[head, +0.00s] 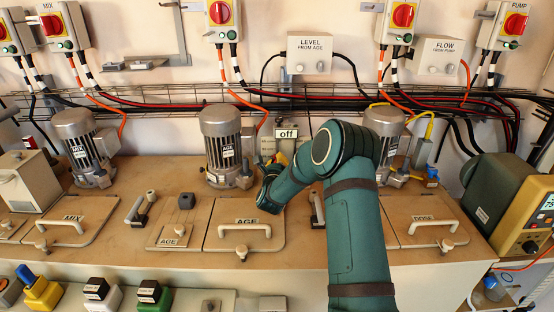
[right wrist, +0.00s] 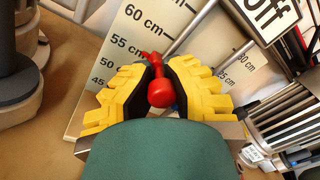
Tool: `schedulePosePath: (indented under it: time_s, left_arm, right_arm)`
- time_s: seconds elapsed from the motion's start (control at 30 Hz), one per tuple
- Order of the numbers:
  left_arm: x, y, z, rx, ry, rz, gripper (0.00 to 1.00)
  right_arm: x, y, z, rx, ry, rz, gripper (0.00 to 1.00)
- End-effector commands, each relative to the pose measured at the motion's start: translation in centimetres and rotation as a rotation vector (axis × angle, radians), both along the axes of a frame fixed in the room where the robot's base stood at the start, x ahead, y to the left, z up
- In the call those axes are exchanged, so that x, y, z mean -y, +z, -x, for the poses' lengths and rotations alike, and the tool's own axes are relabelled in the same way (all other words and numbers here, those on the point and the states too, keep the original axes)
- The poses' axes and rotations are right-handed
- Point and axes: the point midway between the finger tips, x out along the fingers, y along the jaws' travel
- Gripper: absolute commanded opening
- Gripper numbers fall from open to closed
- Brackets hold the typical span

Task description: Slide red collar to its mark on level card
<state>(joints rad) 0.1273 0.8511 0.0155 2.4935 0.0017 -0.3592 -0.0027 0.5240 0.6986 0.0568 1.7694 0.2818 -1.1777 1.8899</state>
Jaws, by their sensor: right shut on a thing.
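The red collar (right wrist: 161,93) shows in the right wrist view as a red ball with a red piece reaching up and left from it. My right gripper (right wrist: 162,85), with yellow ribbed fingers, is shut on it. The white level card (right wrist: 115,58) lies behind, tilted in that view, with printed centimetre marks such as 60, 55 and 50. The fingers cover part of the card, and I cannot tell which mark the collar is at. In the head view my right gripper (head: 281,160) is near the "off" sign, mostly hidden by my arm. My left gripper is not in view.
The "off" sign (head: 286,134) is just above the gripper. The AGE motor (head: 221,140) stands to the left and another motor (head: 384,125) to the right. The AGE lid (head: 243,225) with its handle is in front. Cables and a wire tray (head: 160,95) run along the wall.

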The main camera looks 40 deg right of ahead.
Motion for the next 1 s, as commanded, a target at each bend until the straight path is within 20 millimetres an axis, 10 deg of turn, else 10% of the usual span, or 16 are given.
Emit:
schedulePosePath:
  time_s: [0.43,0.57,1.0]
  left_arm:
    - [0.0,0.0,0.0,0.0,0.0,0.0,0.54]
    - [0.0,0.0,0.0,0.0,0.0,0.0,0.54]
    - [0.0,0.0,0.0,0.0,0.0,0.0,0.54]
  right_arm:
    - [0.3,-2.7,0.2,-0.002,-0.008,0.001,0.0]
    - [0.3,-2.7,0.2,-0.001,-0.006,0.0,0.55]
    - [0.1,-1.6,0.1,0.002,-0.004,0.001,0.55]
